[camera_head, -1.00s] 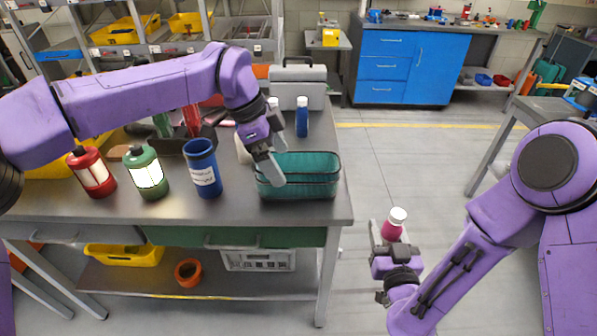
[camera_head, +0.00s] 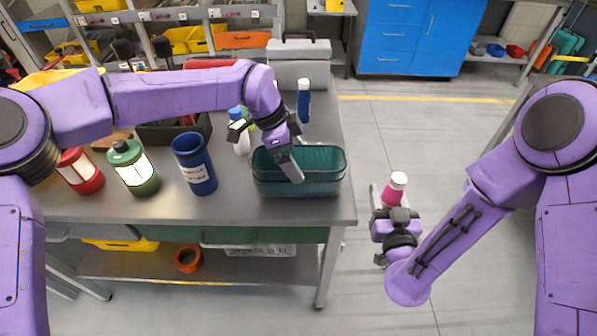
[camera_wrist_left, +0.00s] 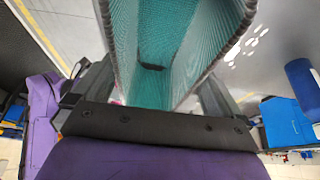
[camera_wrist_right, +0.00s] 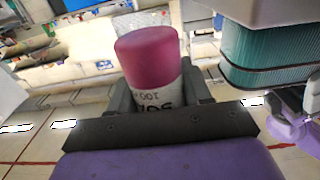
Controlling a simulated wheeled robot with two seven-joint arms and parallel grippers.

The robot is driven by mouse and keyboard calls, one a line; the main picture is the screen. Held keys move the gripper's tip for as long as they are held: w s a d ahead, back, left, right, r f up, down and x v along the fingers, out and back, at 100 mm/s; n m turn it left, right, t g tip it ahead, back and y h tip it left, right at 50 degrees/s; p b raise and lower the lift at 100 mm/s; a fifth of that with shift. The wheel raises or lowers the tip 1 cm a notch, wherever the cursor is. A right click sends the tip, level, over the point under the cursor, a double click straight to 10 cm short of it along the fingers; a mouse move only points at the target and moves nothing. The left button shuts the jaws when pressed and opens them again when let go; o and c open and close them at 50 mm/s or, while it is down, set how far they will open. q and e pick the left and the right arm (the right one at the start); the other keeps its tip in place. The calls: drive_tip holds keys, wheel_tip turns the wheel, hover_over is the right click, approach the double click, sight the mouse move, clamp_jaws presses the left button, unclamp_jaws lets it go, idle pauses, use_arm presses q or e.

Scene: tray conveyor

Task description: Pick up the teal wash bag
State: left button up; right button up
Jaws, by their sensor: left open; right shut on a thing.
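The teal wash bag (camera_head: 325,185) is a mesh-sided, open-topped box with dark edging near the right end of the workbench. In the left wrist view the bag (camera_wrist_left: 152,65) fills the space between the two fingers; touching cannot be told. The right wrist view shows the bottle (camera_wrist_right: 150,70) between the fingers and the bag (camera_wrist_right: 265,62) beyond.
Floor right of the bench is clear.

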sight(299, 165)
use_arm(q)
drive_tip(key=x, duration=0.2)
drive_tip(key=shift+s+f, duration=0.25)
drive_tip(key=shift+f, duration=0.2)
use_arm(e)
drive_tip(key=shift+s+a+r, duration=0.1)
drive_tip(key=shift+r, duration=0.6)
use_arm(q)
drive_tip(key=shift+w+d+f, duration=0.15)
drive_tip(key=shift+f, duration=0.15)
use_arm(e)
drive_tip(key=shift+f, duration=0.15)
use_arm(q)
drive_tip(key=c, duration=0.7)
drive_tip(key=shift+c, duration=0.3)
drive_tip(key=shift+r, duration=0.1)
